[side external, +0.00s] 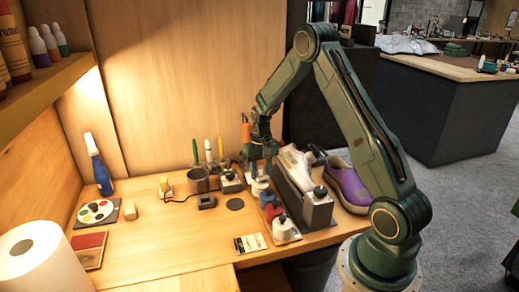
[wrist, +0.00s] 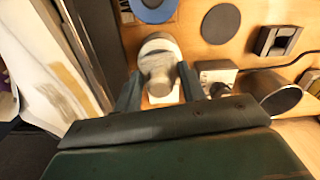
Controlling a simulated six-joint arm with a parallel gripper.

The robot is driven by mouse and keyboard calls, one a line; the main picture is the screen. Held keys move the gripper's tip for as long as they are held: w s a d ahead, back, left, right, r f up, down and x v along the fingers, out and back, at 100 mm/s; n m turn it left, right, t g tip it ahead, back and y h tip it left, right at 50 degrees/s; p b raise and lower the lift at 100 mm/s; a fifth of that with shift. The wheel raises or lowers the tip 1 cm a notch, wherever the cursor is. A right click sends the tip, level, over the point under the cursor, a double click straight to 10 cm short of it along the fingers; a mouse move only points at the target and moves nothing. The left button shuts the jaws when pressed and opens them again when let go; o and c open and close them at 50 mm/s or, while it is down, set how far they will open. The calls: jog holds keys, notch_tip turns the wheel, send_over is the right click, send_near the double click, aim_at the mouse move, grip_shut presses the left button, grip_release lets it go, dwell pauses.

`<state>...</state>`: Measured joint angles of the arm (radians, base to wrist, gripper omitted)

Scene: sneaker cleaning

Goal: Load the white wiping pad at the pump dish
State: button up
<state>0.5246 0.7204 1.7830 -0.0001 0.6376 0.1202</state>
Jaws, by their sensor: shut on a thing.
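My gripper (wrist: 160,92) is shut on the grey-beige knob of the white wiping pad (wrist: 157,45). The pad's pale rounded edge shows beyond the knob, between the fingers. In the side view my gripper (side external: 258,168) points down, with the white pad (side external: 258,187) low beneath it, close to the bench. The fingers hide part of the pad, and I cannot tell whether it touches what is below. I cannot pick out the pump dish for sure; a small white unit with a dark knob (wrist: 217,75) stands just right of the fingers.
A grey block (side external: 305,205) carrying a white sneaker (side external: 296,165) stands close right of my gripper. Blue and red knobbed pads (side external: 270,204) lie in front. A metal cup (side external: 198,180) and dark disc (side external: 235,204) are left.

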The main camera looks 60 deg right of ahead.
aim_at(260, 167)
jog(key=shift+r, duration=0.1)
dwell(0.5)
jog(key=shift+r, duration=3.4)
jog(key=shift+w+a+f, duration=0.15)
jog(key=shift+w+a, duration=0.05)
jog(key=shift+a, duration=0.45)
jog(key=a+f+n, duration=0.2)
jog(key=a+n, duration=0.1)
jog(key=a, duration=0.8)
jog(key=s+a+f+n, duration=0.1)
jog(key=a+n, duration=0.3)
jog(key=a, duration=0.7)
jog(key=shift+a+f, duration=0.25)
jog(key=shift+f, duration=0.65)
